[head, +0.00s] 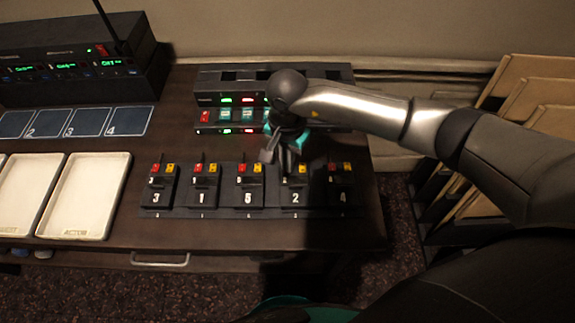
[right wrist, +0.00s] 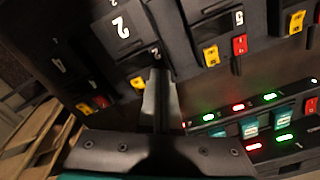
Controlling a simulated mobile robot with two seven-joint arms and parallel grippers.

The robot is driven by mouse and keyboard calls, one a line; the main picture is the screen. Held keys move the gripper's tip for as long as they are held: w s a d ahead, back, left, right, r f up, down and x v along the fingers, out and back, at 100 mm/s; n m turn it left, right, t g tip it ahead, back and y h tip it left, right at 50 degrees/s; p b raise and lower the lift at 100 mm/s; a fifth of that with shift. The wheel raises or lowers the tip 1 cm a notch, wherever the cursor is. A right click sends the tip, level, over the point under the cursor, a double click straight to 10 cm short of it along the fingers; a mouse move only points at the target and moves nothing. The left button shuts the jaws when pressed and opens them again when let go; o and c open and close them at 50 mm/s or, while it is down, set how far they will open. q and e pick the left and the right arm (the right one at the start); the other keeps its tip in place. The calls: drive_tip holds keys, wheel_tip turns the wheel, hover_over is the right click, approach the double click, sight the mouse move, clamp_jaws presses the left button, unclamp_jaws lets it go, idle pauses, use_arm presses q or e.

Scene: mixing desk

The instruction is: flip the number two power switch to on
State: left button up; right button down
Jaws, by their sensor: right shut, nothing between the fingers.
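The number two switch block (head: 294,197) is a black box with a large white 2, in a row of similar blocks. It also shows at the top of the right wrist view (right wrist: 118,28). Its yellow label (right wrist: 138,83) shows; its red label and lever are hidden behind my gripper, so I cannot tell the lever's position. My right gripper (head: 279,155) is shut and empty, over the back end of this block. In the right wrist view its fingers (right wrist: 158,92) overlap the block's back edge; I cannot tell whether they touch. My left gripper is not in view.
Neighbouring blocks five (head: 249,195) and four (head: 341,196) stand close on either side. Behind is a rack with lit green and red indicators (head: 240,115). White trays (head: 85,197) and a black radio unit (head: 75,60) are at left. Folders (head: 520,90) stand right of the desk.

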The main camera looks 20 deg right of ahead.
drive_tip(key=shift+f, duration=0.2)
drive_tip(key=shift+r, duration=0.1)
drive_tip(key=shift+r+p, duration=2.25)
drive_tip(key=shift+r, duration=1.25)
drive_tip(key=shift+f, duration=0.1)
